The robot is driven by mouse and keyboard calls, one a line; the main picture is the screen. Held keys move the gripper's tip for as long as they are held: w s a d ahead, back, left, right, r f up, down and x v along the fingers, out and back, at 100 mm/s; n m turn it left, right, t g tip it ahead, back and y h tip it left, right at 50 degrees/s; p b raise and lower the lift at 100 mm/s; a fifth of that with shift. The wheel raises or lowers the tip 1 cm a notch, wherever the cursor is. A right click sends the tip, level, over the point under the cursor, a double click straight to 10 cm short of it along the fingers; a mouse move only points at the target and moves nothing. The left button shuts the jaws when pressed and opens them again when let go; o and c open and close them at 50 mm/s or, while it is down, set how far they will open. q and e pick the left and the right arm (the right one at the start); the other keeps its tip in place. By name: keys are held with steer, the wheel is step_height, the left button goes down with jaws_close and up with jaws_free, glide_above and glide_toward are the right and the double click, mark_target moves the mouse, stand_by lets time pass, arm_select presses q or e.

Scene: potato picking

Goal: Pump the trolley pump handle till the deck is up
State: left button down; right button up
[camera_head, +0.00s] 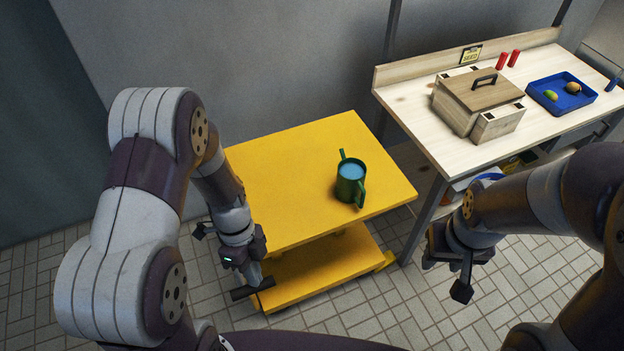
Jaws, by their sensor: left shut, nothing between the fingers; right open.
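The yellow trolley stands in the middle of the head view, with a flat upper deck (290,165) raised over a lower yellow base (325,268). A dark bar, which looks like the pump handle (241,294), sticks out at the trolley's near left corner. My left gripper (255,282) is shut, pointing down right at this bar; whether it touches the bar I cannot tell. My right gripper (447,274) is open and empty, over the floor to the right of the trolley.
A green two-handled pot (350,190) with blue contents stands upright on the deck. A wooden workbench (420,118) at the right holds a lidded wooden box (458,107), a blue tray (548,104) with small produce, and red cylinders (502,61). Tiled floor (400,315) in front is clear.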

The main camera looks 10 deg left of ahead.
mark_target(259, 291)
arm_select(q)
steer(key=b+x, duration=0.2)
steer(key=x, duration=0.1)
steer(key=b+x, duration=0.3)
steer(key=shift+w+a+f, duration=0.1)
steer(key=shift+w+f, duration=0.05)
steer(key=shift+f, duration=0.2)
steer(key=shift+r, duration=0.1)
step_height(259, 291, down, 4)
steer(key=b, duration=0.4)
steer(key=shift+s, duration=0.25)
